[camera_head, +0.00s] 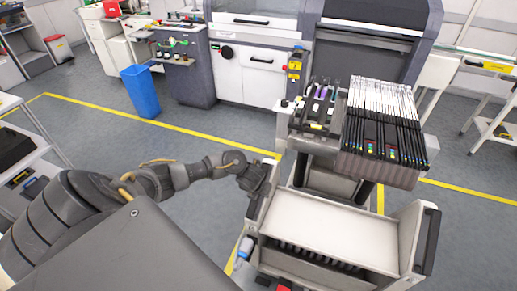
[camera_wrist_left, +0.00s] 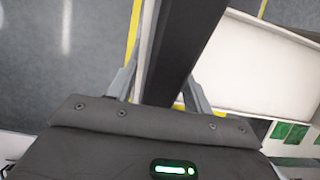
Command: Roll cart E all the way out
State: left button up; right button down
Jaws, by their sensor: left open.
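A feeder trolley (camera_head: 330,224) with a pale top stands at the lower right of the head view; I cannot read a letter on it, so I cannot confirm it is cart E. Its pale top also shows in the left wrist view (camera_wrist_left: 258,72). It has an upright dark handle on each side, and the right one (camera_head: 425,243) is free. My left gripper (camera_head: 257,180) is at the left handle. In the left wrist view my open fingers (camera_wrist_left: 163,76) stand on either side of a dark handle bar (camera_wrist_left: 180,45); contact is unclear. My right gripper is out of view.
A rack of black and white feeders (camera_head: 385,128) stands behind the trolley top, against the placement machine (camera_head: 370,45). A blue bin (camera_head: 140,91) stands at back left. A shelf unit is at the left edge. Grey floor with yellow lines is clear left of the trolley.

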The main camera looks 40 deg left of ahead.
pick_arm(q)
grip_shut()
dwell(0.3)
jog(key=shift+s, duration=0.1)
jog(key=shift+s+d+f+p, duration=0.15)
jog(key=shift+s+d+f, duration=0.05)
jog(key=shift+s, duration=0.15)
jog(key=shift+s+d+f+p, duration=0.15)
jog(key=shift+s, duration=0.35)
jog(key=shift+s+d+r, duration=0.1)
jog(key=shift+s, duration=0.2)
jog(key=shift+c, duration=1.2)
grip_release()
jog(key=shift+o, duration=1.2)
jog(key=shift+r, duration=0.2)
